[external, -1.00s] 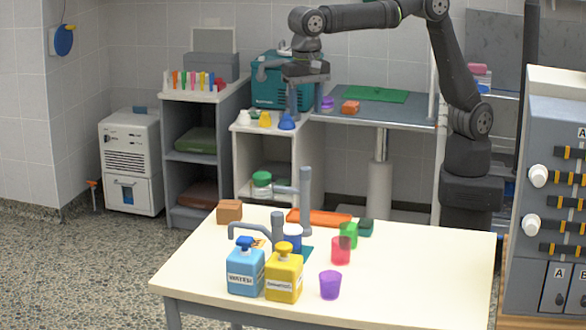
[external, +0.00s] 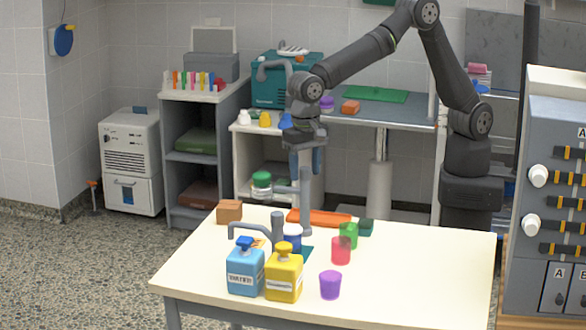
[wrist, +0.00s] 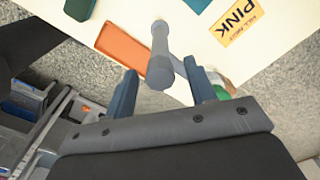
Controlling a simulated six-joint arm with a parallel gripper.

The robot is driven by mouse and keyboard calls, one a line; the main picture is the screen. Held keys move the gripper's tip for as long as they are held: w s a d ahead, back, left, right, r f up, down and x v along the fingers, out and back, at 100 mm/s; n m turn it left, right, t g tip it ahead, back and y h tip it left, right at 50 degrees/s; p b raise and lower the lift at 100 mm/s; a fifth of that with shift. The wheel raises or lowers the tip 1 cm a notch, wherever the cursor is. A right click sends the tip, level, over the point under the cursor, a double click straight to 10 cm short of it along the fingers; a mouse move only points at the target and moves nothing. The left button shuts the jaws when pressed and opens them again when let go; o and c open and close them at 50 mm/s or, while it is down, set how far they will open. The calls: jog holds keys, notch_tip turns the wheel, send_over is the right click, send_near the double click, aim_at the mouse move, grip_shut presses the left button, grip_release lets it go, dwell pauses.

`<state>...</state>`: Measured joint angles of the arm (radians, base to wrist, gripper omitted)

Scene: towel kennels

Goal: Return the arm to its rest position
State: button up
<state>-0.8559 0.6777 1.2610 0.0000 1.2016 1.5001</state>
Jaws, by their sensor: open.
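My gripper (external: 306,172) points down above the back of the cream table (external: 420,270), with its fingers apart and nothing held. In the wrist view my gripper (wrist: 162,84) has its two blue-grey fingers on either side of a grey post (wrist: 160,55), seen from above. In the external view the post (external: 306,208) stands just below the fingers, and part of it overlaps them. I cannot tell whether they touch. My arm is folded over from the right, elbow high and wrist low.
Blue (external: 245,272) and yellow (external: 284,278) pump bottles stand at the table's front left. Purple (external: 330,285), red (external: 341,251) and green (external: 348,236) cups stand to their right. An orange tray (external: 325,218) lies behind. The table's right side is clear.

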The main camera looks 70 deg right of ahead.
jog(key=n, duration=0.7)
jog(key=shift+n, duration=0.4)
jog(key=n, duration=0.4)
jog(key=shift+n, duration=1.7)
